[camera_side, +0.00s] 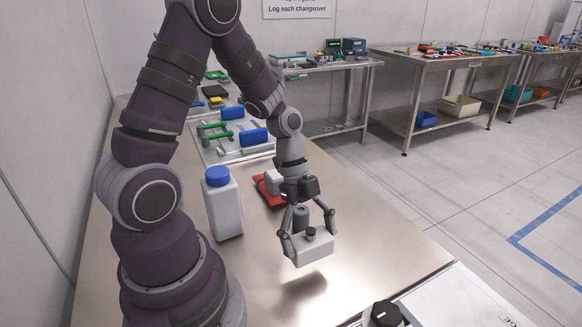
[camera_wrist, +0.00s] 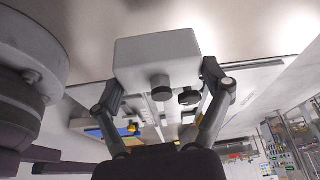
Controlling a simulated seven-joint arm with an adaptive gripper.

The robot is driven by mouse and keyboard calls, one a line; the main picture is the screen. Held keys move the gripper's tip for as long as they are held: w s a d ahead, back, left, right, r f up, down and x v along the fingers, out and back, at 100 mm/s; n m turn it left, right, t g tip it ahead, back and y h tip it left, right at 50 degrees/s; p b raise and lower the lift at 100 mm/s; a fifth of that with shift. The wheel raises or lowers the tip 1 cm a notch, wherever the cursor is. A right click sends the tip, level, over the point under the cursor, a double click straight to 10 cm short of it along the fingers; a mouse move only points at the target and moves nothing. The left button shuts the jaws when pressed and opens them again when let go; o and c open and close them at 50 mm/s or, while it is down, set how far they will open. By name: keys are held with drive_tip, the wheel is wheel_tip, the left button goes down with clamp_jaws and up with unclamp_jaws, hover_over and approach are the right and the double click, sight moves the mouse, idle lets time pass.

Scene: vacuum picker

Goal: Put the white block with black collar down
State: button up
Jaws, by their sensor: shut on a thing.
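The white block with black collar (camera_side: 314,251) is held between the two fingers of my gripper (camera_side: 307,238) in the side view. Its small dark collar stands on the top face. The block is clear of the steel table (camera_side: 380,256), with a dark shadow on the table below it. In the wrist view, the block (camera_wrist: 150,58) spans the fingertips of my gripper (camera_wrist: 162,88), with the dark round collar (camera_wrist: 161,87) on the side facing my palm.
A white bottle with a blue cap (camera_side: 226,210) stands left of the block. A red flat object (camera_side: 268,194) lies behind my gripper. A black knob (camera_side: 385,314) is at the front right. Blue and green items (camera_side: 253,137) lie farther back. Table around the shadow is bare.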

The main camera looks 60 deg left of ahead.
drive_tip(key=w, duration=0.6)
drive_tip(key=w+f, duration=0.1)
drive_tip(key=w, duration=0.2)
drive_tip(key=shift+a, duration=0.1)
drive_tip(key=shift+w+f, duration=0.25)
drive_tip(key=shift+f, duration=0.6)
drive_tip(key=shift+w+f, duration=0.2)
drive_tip(key=shift+f, duration=0.65)
drive_tip(key=shift+f, duration=0.1)
drive_tip(key=o, duration=1.1)
